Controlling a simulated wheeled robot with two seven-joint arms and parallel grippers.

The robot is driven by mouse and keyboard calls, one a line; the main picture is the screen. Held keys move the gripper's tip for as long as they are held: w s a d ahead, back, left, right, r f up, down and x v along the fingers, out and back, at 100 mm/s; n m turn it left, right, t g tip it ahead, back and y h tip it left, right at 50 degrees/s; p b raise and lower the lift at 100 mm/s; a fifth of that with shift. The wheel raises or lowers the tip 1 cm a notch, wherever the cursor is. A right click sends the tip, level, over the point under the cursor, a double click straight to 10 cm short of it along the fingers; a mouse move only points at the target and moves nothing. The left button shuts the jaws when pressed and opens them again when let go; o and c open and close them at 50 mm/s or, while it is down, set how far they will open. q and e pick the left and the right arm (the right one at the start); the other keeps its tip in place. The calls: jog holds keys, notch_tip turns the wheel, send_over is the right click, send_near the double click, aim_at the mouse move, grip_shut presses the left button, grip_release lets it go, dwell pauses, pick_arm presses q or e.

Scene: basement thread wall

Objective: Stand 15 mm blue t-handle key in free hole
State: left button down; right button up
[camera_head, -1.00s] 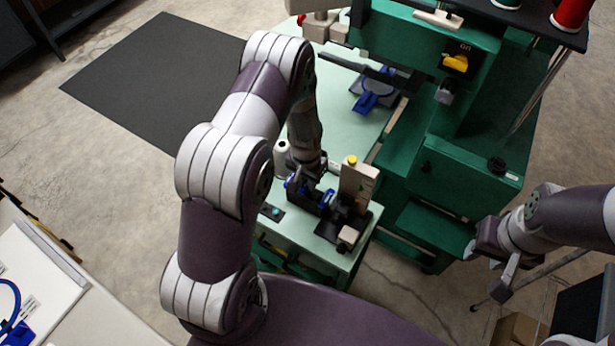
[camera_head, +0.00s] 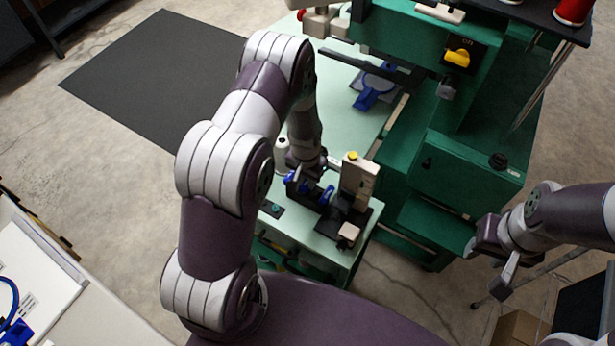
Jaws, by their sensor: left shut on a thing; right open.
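My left gripper (camera_head: 310,182) is low over the pale green table, shut, beside a dark holder block. Blue parts show around its fingers, one at its left (camera_head: 291,177) and one at its right (camera_head: 327,194). The blue t-handle key is probably among them, but at this size I cannot tell which part is in the jaws. The holes are too small or hidden behind the gripper to make out. My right gripper (camera_head: 487,247) is open and empty, off the table to the right, in front of the green machine.
A beige upright fixture with a yellow knob (camera_head: 353,156) stands close right of my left gripper on a black base. A small dark plate (camera_head: 271,208) lies left. A green machine (camera_head: 455,170) fills the right. A blue hoop (camera_head: 372,88) lies farther back on the table (camera_head: 342,95).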

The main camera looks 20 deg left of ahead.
pick_arm(q)
jog(key=shift+f, duration=0.3)
jog(key=c, duration=0.9)
grip_release()
jog(key=shift+c, duration=0.2)
notch_tip(320, 180, up, 13)
jog(key=b, duration=0.2)
jog(key=shift+s+b, duration=0.3)
jog(key=shift+s, duration=0.05)
jog(key=s+d+r, duration=0.1)
jog(key=s+r, duration=0.2)
jog(key=s, duration=0.3)
jog(key=s+d+r+n, duration=0.1)
jog(key=s+d+r, duration=0.1)
jog(key=s, duration=0.5)
jog(key=shift+s+r+t, duration=0.25)
jog(key=shift+r+t, duration=0.15)
jog(key=shift+r, duration=0.4)
